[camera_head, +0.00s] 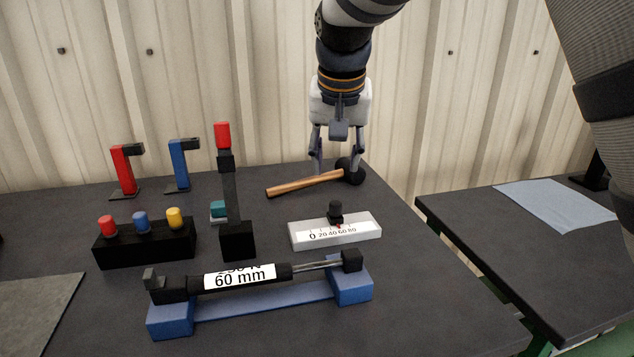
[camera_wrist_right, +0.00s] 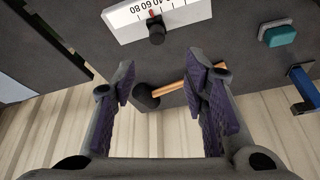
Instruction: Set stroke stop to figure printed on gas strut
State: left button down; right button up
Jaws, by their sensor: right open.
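The gas strut (camera_head: 306,265) lies in a blue cradle (camera_head: 270,300) at the front. Its white label reads "60 mm", with a partly cut-off line above. The stroke stop is a pale block (camera_head: 362,229) with a printed scale from 0 to 80. Its black knob (camera_head: 336,211) has a red pointer around 40 to 60; the exact mark is unclear. The knob also shows in the wrist view (camera_wrist_right: 156,31). My right gripper (camera_head: 337,164) is open and empty, pointing down behind the stop, near the hammer. My left gripper is out of view.
A hammer (camera_head: 300,185) lies behind the stop. A dark post with a red top (camera_head: 223,137) stands left of it. Red and blue brackets (camera_head: 180,165) stand behind a black box (camera_head: 145,243) with coloured buttons. A second table (camera_head: 480,225) is at right.

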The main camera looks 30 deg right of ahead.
aim_at(335, 203)
jog(key=x, duration=1.2)
jog(key=shift+s+d+f, duration=0.1)
jog(key=shift+s+f, duration=0.05)
jog(key=shift+s, duration=0.15)
jog(key=shift+b, duration=0.3)
grip_shut()
